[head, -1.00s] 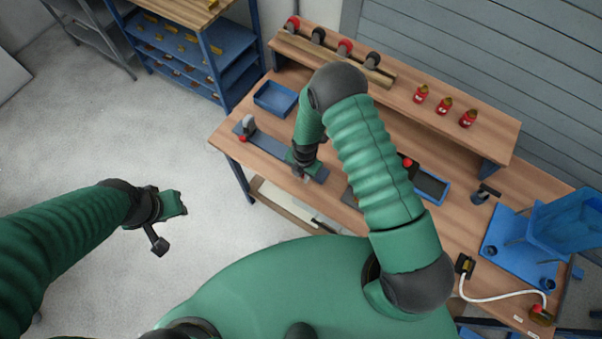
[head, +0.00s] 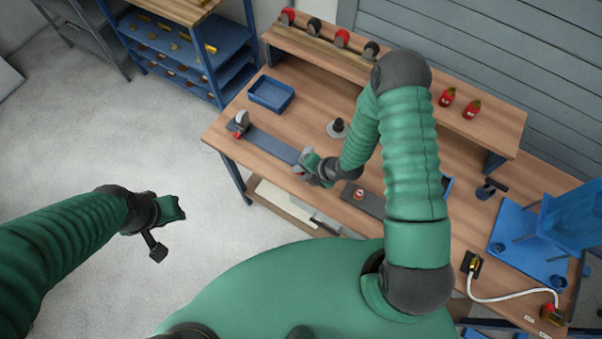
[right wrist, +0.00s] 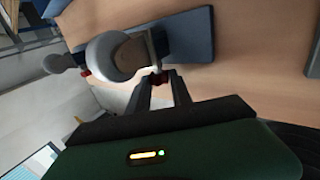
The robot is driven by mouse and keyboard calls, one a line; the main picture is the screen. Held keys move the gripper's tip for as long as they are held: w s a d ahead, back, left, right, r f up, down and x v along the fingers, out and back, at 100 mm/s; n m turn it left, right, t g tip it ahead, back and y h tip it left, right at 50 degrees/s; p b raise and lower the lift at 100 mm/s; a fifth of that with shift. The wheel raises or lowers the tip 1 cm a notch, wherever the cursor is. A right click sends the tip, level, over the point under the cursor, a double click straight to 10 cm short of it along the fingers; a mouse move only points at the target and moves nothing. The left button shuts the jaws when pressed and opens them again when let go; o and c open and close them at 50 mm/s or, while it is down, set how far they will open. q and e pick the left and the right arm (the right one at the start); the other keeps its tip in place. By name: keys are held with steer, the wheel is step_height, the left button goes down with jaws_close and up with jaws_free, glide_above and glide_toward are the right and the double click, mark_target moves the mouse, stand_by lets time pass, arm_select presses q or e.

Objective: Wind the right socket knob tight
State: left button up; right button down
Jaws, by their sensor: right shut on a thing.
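The right socket (right wrist: 120,55) is a pale grey ring at the near right end of a blue-grey strip (head: 268,145). In the right wrist view the strip shows as a dark slab (right wrist: 190,35) behind it.
A grey socket with a red knob (head: 240,124) stands at the strip's left end. A blue tray (head: 271,93) and a black-knobbed disc (head: 337,129) lie behind. A dark strip (head: 376,204) lies right of my gripper.

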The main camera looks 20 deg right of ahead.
steer(key=shift+w+d+r, duration=0.1)
steer(key=shift+w+d, duration=0.1)
steer(key=shift+w, duration=0.05)
steer(key=c, duration=1.5)
jaws_free()
steer(key=shift+c, duration=0.2)
steer(key=o, duration=0.4)
steer(key=shift+s, duration=0.1)
